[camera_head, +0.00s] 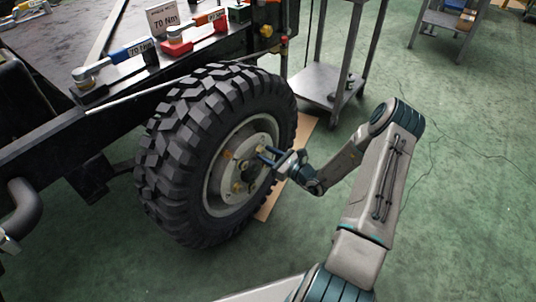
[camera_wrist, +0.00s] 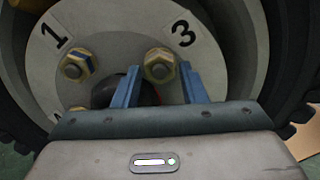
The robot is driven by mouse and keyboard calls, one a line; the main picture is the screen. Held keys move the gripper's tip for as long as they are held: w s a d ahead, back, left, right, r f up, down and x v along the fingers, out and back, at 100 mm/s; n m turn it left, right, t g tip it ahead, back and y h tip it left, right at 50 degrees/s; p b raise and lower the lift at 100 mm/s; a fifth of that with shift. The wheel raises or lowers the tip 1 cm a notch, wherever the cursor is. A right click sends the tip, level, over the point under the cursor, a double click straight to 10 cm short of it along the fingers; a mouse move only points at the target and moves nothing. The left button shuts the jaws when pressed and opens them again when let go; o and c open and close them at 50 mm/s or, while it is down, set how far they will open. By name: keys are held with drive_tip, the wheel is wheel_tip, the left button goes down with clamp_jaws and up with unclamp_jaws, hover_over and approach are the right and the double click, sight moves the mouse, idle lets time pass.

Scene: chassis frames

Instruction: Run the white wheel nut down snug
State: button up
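The wheel hub (camera_wrist: 118,32) carries brass-coloured nuts on studs. One nut (camera_wrist: 159,66) is beside the label 3, and another nut (camera_wrist: 77,65) with a blue mark is beside the label 1. A third nut is partly hidden low at the left in the wrist view. I cannot make out a clearly white nut. My gripper (camera_head: 264,155) is at the hub face, at its right side in the head view. Its two blue fingers are apart, one on each side of the nut by label 3, with a gap showing on both sides.
The knobbly black tyre (camera_head: 170,150) surrounds the hub. Blue-handled (camera_head: 128,52) and red-handled (camera_head: 195,38) torque wrenches lie on the chassis beside a 70 Nm sign (camera_head: 165,18). A grey metal cart (camera_head: 325,82) stands behind the wheel.

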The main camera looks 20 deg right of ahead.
drive_tip(key=p+v, duration=0.3)
drive_tip(key=v, duration=1)
drive_tip(key=shift+s+d, duration=0.25)
drive_tip(key=shift+s, duration=0.1)
drive_tip(key=s+a+r+n+g+p, duration=0.3)
drive_tip(key=a+r+n+g+p, duration=0.25)
drive_tip(key=r, duration=0.45)
drive_tip(key=s+a+r+n+g+p, duration=0.2)
drive_tip(key=a+r+n+g+p, duration=0.3)
drive_tip(key=r, duration=0.5)
drive_tip(key=s+a+r+n+g+p, duration=0.35)
drive_tip(key=r+n, duration=0.25)
drive_tip(key=r, duration=0.4)
drive_tip(key=s+r+n+h+p, duration=0.3)
drive_tip(key=r+n+p, duration=0.1)
drive_tip(key=r, duration=0.5)
drive_tip(key=s+r+n+t+h+p, duration=0.1)
drive_tip(key=s+r+n+h+p, duration=0.3)
drive_tip(key=r, duration=0.5)
drive_tip(key=s+r+n+t+h+p, duration=0.1)
drive_tip(key=s+r+n+h+p, duration=0.2)
drive_tip(key=r+p, duration=0.3)
wheel_tip(320, 180, up, 4)
drive_tip(key=shift+s+n+h, duration=0.3)
drive_tip(key=shift+s+n, duration=0.25)
